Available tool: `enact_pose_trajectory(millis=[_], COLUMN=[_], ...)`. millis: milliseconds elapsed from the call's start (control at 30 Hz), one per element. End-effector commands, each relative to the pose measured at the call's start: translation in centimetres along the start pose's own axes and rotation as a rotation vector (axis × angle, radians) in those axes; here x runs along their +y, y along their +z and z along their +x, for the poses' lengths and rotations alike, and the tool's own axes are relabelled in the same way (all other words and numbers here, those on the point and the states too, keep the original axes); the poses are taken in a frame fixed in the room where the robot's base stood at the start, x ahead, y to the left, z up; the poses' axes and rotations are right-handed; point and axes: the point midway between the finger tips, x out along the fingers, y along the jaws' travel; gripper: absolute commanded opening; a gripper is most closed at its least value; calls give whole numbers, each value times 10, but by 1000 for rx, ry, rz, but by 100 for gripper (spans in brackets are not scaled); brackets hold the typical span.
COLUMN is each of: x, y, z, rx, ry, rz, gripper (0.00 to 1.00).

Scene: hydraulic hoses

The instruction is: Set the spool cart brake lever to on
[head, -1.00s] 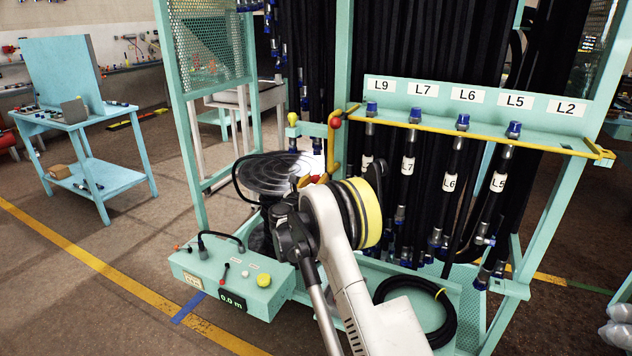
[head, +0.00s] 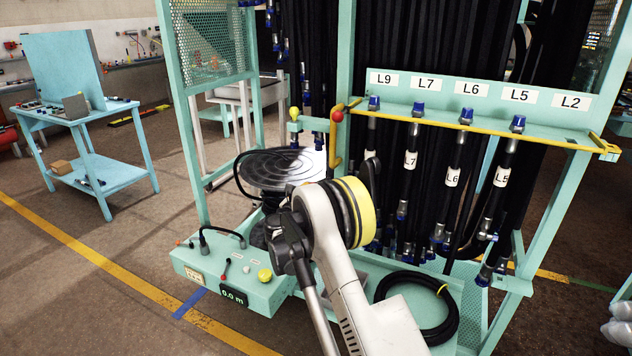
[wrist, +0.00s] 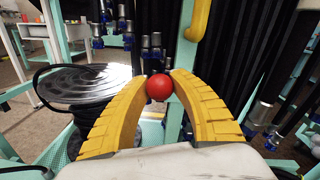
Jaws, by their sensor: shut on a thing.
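A red ball knob (wrist: 159,88) sits between the yellow fingertips of my gripper (wrist: 159,78) in the wrist view. The gripper is shut on this knob, which I take to be the brake lever's. The lever's shaft is hidden behind the ball and the gripper body. The black hose spool (wrist: 85,84) lies just left of the fingers. In the head view the spool (head: 281,168) is left of my wrist, and my arm hides the fingers and held knob.
A teal control box (head: 232,277) with a 0.0 m display stands at lower left. The hose rack (head: 480,95) with its yellow bar is close on the right. A coiled hose (head: 420,335) lies below.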

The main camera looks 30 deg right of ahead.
Motion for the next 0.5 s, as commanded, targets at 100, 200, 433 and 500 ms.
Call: enact_pose_trajectory(millis=[100, 200, 433, 500], x=[4, 7, 14, 16], y=[-12, -23, -46, -52], z=[-10, -15, -24, -26], rx=[1, 1, 1, 1], ry=[0, 0, 0, -1], rz=[0, 0, 1, 1], gripper=[0, 0, 0, 0])
